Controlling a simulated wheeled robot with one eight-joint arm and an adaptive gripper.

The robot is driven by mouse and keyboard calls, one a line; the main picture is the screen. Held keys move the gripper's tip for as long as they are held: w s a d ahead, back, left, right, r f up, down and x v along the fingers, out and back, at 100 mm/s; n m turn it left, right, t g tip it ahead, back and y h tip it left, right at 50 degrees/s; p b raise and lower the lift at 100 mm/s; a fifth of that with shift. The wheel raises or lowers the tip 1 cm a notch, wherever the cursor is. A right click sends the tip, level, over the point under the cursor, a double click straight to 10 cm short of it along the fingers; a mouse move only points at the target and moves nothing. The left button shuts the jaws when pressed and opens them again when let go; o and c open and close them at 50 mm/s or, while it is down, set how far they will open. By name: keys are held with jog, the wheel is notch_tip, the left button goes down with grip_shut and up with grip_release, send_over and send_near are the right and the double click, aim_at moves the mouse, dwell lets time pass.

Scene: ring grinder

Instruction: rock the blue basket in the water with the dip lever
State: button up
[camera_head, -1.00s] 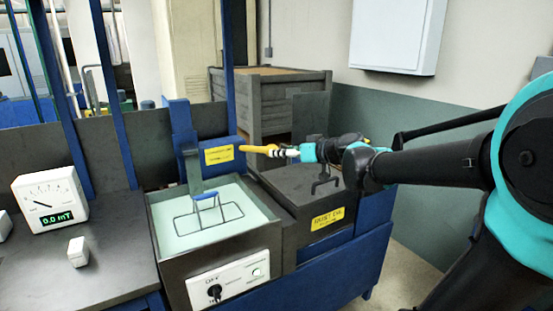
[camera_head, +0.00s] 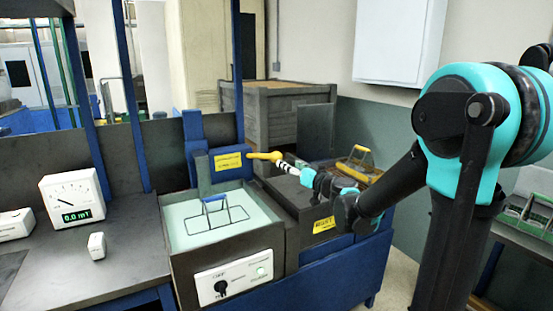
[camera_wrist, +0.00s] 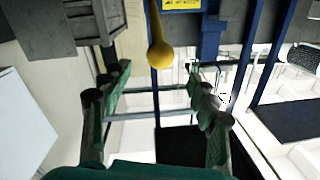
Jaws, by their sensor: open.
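The blue basket (camera_head: 216,212), a dark wire frame with a blue handle, sits in the pale water of the tank (camera_head: 200,258). The dip lever (camera_head: 262,156) is a yellow bar sticking out to the right beside a yellow label; its round knob also shows in the wrist view (camera_wrist: 160,54). My gripper (camera_head: 284,164) is just right of the knob in the head view. In the wrist view my gripper (camera_wrist: 157,76) is open and empty, its fingers apart with the knob ahead, between and just beyond the tips. No contact with the lever shows.
A lidded dark box (camera_head: 300,197) with a yellow label stands right of the tank, below my gripper. A yellow-handled tray (camera_head: 357,165) lies behind my forearm. A meter (camera_head: 72,198) stands on the left bench. Blue posts rise behind the tank.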

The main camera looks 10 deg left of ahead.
aim_at(276, 157)
jog(key=x, duration=1)
jog(key=shift+s, duration=0.1)
grip_shut()
